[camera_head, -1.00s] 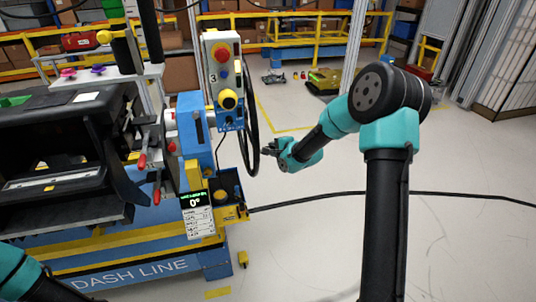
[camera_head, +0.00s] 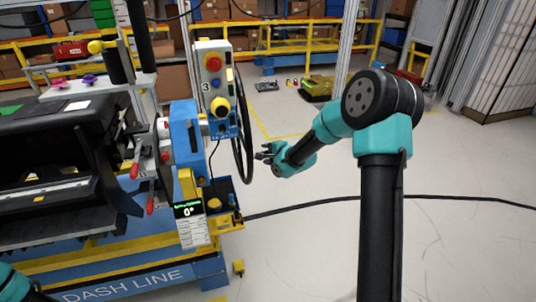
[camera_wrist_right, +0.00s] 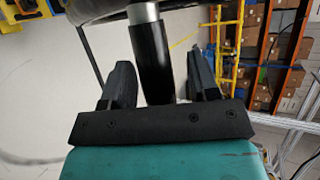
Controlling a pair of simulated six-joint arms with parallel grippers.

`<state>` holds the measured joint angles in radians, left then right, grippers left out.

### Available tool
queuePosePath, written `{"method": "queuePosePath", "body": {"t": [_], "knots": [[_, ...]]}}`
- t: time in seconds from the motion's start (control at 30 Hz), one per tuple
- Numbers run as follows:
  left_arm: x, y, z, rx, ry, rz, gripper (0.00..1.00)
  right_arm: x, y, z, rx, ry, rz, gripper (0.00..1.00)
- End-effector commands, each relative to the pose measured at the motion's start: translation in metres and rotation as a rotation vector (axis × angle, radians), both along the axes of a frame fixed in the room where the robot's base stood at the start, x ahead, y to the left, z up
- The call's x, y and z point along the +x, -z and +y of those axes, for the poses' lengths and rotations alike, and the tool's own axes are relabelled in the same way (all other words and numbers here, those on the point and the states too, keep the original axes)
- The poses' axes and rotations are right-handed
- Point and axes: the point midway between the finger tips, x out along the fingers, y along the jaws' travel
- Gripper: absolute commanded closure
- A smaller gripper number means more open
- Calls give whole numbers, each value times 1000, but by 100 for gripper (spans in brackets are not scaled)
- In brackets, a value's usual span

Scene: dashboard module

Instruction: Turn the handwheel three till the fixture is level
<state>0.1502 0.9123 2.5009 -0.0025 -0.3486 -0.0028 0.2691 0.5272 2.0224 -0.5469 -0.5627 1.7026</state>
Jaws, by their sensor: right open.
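Handwheel three (camera_head: 240,135) is a black ring seen nearly edge-on, beside the control box marked 3 (camera_head: 214,82). In the right wrist view, part of its dark rim (camera_wrist_right: 95,14) crosses the top, and a black grip handle (camera_wrist_right: 152,62) with a silver collar projects from it. My right gripper (camera_head: 262,152) is open just right of the wheel. In the wrist view its fingers (camera_wrist_right: 158,72) lie either side of the handle, not closed on it. The fixture's display (camera_head: 187,211) reads 0°. The black dashboard (camera_head: 65,150) sits on the fixture at left. My left gripper is out of view.
The blue and yellow bench (camera_head: 110,270) fills the lower left. Red-handled clamps (camera_head: 150,200) stick out near the dashboard. A black cable (camera_head: 350,195) runs along the floor to the right.

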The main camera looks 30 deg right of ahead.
Motion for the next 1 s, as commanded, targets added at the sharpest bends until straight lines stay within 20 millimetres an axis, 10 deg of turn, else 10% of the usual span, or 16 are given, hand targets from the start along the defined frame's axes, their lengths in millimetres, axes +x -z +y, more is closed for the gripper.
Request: {"method": "queuePosePath", "body": {"t": [0.37, 1.0], "knots": [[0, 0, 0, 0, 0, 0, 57, -15, -6, -4, -1, 1, 1, 45], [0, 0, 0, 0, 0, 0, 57, -113, -51, -25, 0, 2, -1, 45]]}}
